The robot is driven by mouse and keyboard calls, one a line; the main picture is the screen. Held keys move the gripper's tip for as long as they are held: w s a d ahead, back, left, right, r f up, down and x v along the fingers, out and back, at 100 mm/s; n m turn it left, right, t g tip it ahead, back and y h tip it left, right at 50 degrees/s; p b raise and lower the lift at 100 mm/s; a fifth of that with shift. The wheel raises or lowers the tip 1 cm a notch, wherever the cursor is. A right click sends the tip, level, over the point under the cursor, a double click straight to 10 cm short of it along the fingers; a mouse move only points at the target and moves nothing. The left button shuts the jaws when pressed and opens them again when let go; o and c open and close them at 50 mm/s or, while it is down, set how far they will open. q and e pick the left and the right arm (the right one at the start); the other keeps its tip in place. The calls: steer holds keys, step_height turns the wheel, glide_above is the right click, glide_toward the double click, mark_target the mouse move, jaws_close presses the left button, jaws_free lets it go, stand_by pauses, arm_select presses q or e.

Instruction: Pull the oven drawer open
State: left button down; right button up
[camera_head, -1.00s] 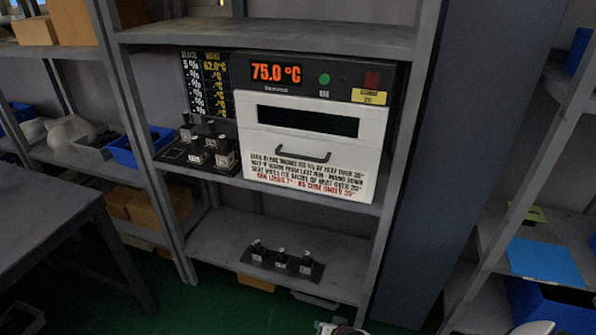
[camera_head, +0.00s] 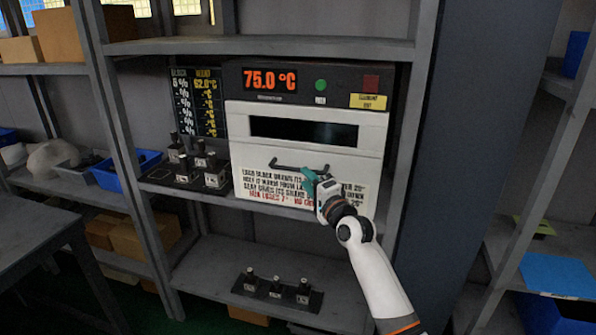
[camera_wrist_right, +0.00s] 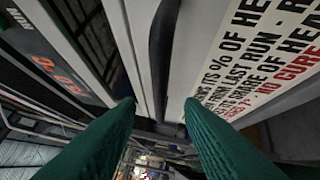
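The oven (camera_head: 350,78) stands on the middle shelf, with a lit 75.0 °C display. Its white drawer front (camera_head: 250,150) has a dark window and printed text; I see no clear open gap around it. The dark bar handle (camera_head: 284,166) crosses the front and also shows in the right wrist view (camera_wrist_right: 164,50). My right gripper (camera_head: 307,175) is at the handle's right end. In the wrist view its green fingers (camera_wrist_right: 160,104) are apart, with the handle lying between their tips in the picture; contact cannot be told. My left gripper is not in view.
Valve blocks (camera_head: 212,172) stand left of the oven on the same shelf. More blocks on a dark rack (camera_head: 276,290) stand on the lower shelf. Shelf posts flank the oven. A blue bin (camera_head: 128,170) is on the left rack. A grey table is at lower left.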

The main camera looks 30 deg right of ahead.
mark_target(298, 170)
steer(key=w, duration=0.5)
steer(key=shift+w+d+r, duration=0.25)
steer(key=shift+w+r, duration=0.05)
steer(key=shift+r, duration=0.05)
steer(key=shift+c, duration=0.5)
jaws_close()
